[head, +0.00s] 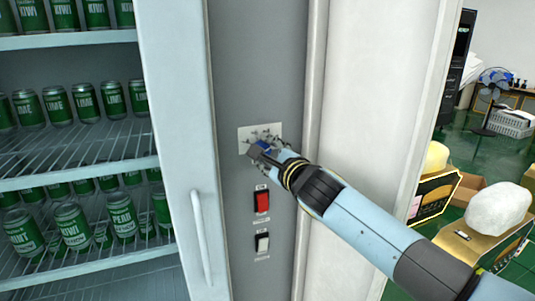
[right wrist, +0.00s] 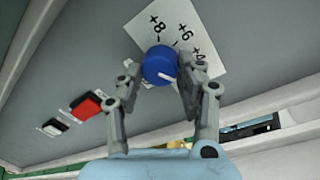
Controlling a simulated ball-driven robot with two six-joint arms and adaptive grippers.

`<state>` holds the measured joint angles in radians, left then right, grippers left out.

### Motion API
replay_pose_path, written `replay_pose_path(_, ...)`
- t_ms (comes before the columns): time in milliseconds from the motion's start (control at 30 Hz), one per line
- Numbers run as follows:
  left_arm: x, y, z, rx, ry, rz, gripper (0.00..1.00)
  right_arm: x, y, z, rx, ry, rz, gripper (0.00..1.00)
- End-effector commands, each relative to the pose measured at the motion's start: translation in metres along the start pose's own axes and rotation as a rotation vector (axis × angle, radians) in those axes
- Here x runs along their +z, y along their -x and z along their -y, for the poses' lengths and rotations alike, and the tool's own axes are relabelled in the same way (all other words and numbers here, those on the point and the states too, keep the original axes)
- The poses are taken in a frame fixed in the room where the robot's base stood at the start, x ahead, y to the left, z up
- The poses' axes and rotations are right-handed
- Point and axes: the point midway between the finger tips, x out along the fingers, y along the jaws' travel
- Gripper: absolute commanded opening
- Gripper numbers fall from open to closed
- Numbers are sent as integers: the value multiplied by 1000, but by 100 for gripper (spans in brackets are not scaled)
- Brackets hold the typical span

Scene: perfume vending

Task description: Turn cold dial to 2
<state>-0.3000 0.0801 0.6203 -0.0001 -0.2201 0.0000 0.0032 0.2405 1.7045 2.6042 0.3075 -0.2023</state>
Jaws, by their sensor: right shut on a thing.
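The cold dial is a blue round knob (head: 264,145) on a white label plate (head: 246,134) on the grey panel. In the right wrist view the knob (right wrist: 156,62) sits between my two fingers, with "+8", "+6" and "+4" readable on the plate (right wrist: 180,20) around it. A white mark on the knob points to the lower right there, toward one finger; the number it faces is hidden. My right gripper (head: 268,149) is shut on the knob, one finger on each side. My left gripper is not in view.
A red switch (head: 262,202) and a white switch (head: 262,243) sit below the dial. A cooler door with a vertical handle (head: 201,237) and shelves of green cans (head: 72,225) are at the left. Boxes and a white lump (head: 497,208) stand at the right.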

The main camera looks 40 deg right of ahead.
Motion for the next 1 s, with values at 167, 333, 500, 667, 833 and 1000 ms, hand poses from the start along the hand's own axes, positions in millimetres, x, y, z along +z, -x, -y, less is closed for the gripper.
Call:
replay_pose_path(167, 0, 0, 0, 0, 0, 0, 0, -1, 0, -1, 2, -2, -3, 5)
replay_pose_path(333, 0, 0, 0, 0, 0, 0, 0, -1, 0, -1, 2, -1, -3, 47)
replay_pose_path(500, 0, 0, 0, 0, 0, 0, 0, -1, 0, -1, 1, -1, -2, 60)
replay_pose_path(667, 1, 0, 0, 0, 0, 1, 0, 0, 0, 0, 1, -1, -1, 60)
replay_pose_path(833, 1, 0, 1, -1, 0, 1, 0, -1, 12, -1, 2, 0, -2, 60)
replay_pose_path(1000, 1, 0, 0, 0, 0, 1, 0, -1, 47, -2, 4, 1, -1, 60)
